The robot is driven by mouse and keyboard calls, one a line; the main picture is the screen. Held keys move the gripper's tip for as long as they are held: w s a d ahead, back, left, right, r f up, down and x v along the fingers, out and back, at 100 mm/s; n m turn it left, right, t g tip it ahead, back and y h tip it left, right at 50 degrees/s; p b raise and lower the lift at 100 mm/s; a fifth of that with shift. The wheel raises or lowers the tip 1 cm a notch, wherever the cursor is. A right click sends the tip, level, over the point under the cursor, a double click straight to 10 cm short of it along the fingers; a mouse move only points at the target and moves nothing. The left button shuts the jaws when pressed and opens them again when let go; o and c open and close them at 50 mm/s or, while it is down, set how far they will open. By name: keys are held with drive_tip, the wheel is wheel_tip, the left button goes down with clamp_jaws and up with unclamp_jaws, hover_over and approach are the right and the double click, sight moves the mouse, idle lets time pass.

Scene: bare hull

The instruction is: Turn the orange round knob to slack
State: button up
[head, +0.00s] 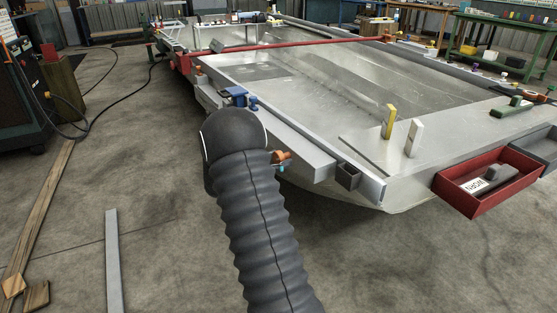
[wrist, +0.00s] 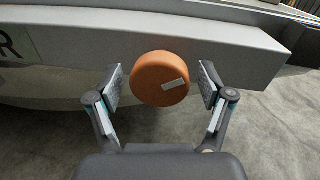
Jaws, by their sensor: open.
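The orange round knob (wrist: 160,79) shows in the wrist view, on the side of a grey metal beam (wrist: 210,38). A small pale rectangular mark lies on the knob's face, right of its middle and slightly tilted. My gripper (wrist: 164,84) is open, with one finger on each side of the knob. Gaps show between the pads and the knob. In the head view my dark arm hides most of this spot; a bit of orange (head: 283,156) shows just right of it, beside the beam. I cannot tell for sure whether that is the knob.
The metal hull (head: 300,95) fills the middle of the head view. A blue clamp (head: 236,96) sits on its near edge. A red tray (head: 490,185) hangs at the right. Planks (head: 112,250) lie on the floor at left; the floor between is clear.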

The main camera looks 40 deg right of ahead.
drive_tip(key=shift+c, duration=0.3)
drive_tip(key=c, duration=1.1)
drive_tip(key=shift+f+m+b, duration=0.1)
drive_tip(key=shift+m+b, duration=0.2)
drive_tip(key=shift+b, duration=0.2)
drive_tip(key=shift+f+m+b, duration=0.1)
drive_tip(key=shift+m+b, duration=0.4)
drive_tip(key=shift+b, duration=0.3)
drive_tip(key=m+b, duration=0.3)
drive_tip(key=b, duration=0.1)
drive_tip(key=m+b, duration=0.3)
drive_tip(key=b, duration=0.1)
drive_tip(key=shift+h, duration=0.4)
drive_tip(key=shift+w+r+m, duration=0.1)
drive_tip(key=shift+r+m, duration=0.15)
drive_tip(key=shift+m, duration=0.15)
